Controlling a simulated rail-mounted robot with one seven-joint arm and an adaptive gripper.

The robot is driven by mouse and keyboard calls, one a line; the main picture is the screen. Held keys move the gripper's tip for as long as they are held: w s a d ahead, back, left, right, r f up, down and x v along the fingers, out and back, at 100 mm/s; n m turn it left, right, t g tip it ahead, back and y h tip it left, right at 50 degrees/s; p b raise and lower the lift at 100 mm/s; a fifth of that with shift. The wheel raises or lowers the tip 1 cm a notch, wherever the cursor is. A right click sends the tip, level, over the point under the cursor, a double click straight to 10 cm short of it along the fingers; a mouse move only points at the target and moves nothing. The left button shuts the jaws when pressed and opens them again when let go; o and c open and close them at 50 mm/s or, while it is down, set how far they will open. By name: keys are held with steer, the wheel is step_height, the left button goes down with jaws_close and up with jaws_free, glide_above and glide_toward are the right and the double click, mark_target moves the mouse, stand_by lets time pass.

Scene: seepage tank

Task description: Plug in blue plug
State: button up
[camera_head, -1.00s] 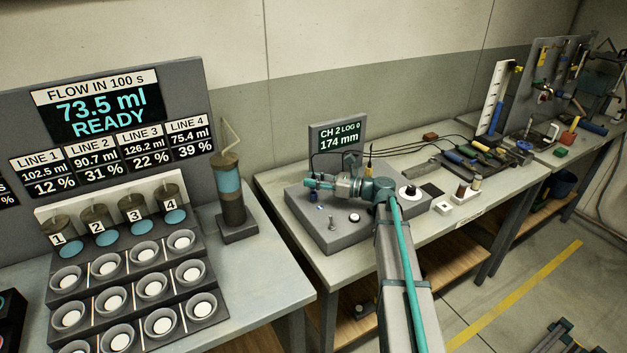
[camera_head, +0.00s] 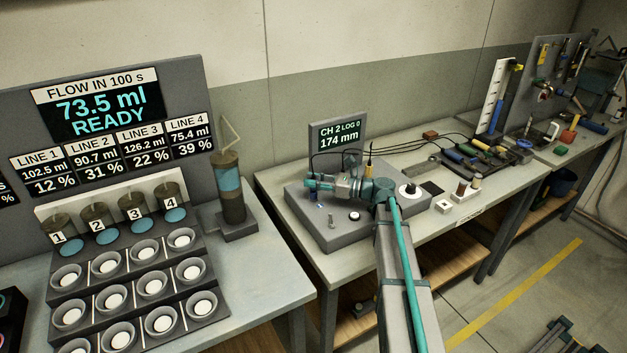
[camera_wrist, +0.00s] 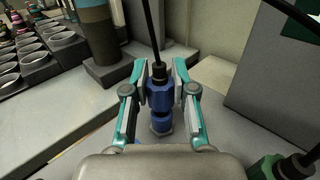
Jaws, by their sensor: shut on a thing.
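The blue plug (camera_wrist: 160,95) stands between the two fingers of my gripper (camera_wrist: 161,88) in the wrist view, with its black cable rising from its top. My gripper is shut on the plug's sides. Below the plug's body is a blue lower part, with a grey hexagonal collar (camera_wrist: 160,128) around its foot on the grey top. I cannot tell whether the plug is fully seated there. In the head view my gripper (camera_head: 312,184) is over the left part of the grey console (camera_head: 335,238), and the plug is mostly hidden by the fingers.
A display (camera_head: 339,134) reading "CH 2 LOG 0, 174 mm" stands behind the console. A green plug (camera_wrist: 264,168) with a black cable shows at lower right in the wrist view. The cup rack (camera_head: 130,270) is on the left bench.

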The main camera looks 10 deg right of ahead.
steer(key=shift+f, duration=0.8)
steer(key=o, duration=1)
step_height(320, 180, up, 10)
steer(key=shift+r, duration=0.1)
